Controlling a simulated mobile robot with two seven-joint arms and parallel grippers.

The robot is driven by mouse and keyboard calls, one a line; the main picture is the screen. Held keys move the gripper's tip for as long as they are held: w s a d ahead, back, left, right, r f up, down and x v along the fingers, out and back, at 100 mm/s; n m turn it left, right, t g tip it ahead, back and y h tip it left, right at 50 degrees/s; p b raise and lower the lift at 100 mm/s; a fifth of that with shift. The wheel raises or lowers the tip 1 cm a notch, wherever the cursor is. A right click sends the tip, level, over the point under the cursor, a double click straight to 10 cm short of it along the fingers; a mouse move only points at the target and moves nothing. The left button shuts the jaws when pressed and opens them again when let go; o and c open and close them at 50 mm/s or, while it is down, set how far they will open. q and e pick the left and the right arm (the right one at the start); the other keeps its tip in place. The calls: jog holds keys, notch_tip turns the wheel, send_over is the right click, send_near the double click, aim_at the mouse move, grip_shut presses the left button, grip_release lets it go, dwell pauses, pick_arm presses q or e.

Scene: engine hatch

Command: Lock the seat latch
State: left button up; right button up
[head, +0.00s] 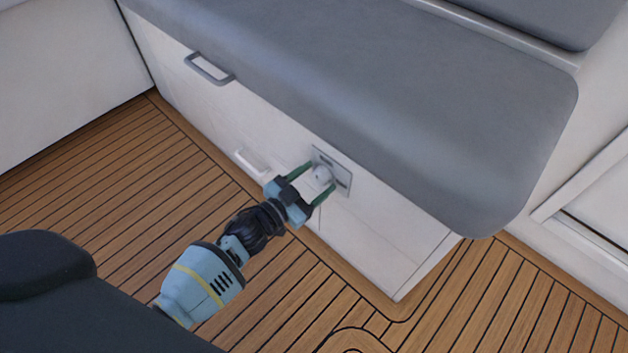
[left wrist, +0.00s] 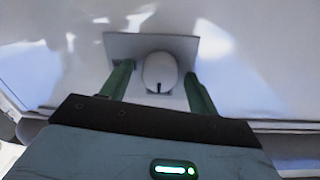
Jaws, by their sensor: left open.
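The seat latch (head: 323,175) is a pale rounded knob on a grey plate (head: 343,179), set in the white front of the seat base below the cushion. My left gripper (head: 319,180) is open, with its green fingers on either side of the knob. In the left wrist view the knob (left wrist: 160,73) sits between the two fingers of the left gripper (left wrist: 158,82), with a small gap visible on both sides. A short dark slot or mark shows low on the knob. Whether the fingertips touch the plate I cannot tell. My right gripper is not in view.
The grey seat cushion (head: 380,85) overhangs the latch from above. A grey handle (head: 209,68) and a white handle (head: 251,163) are on the seat front to the left. The wooden floor (head: 100,175) is clear. A white wall stands at the right.

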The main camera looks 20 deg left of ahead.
pick_arm(q)
jog(key=c, duration=0.7)
jog(key=shift+c, duration=1.3)
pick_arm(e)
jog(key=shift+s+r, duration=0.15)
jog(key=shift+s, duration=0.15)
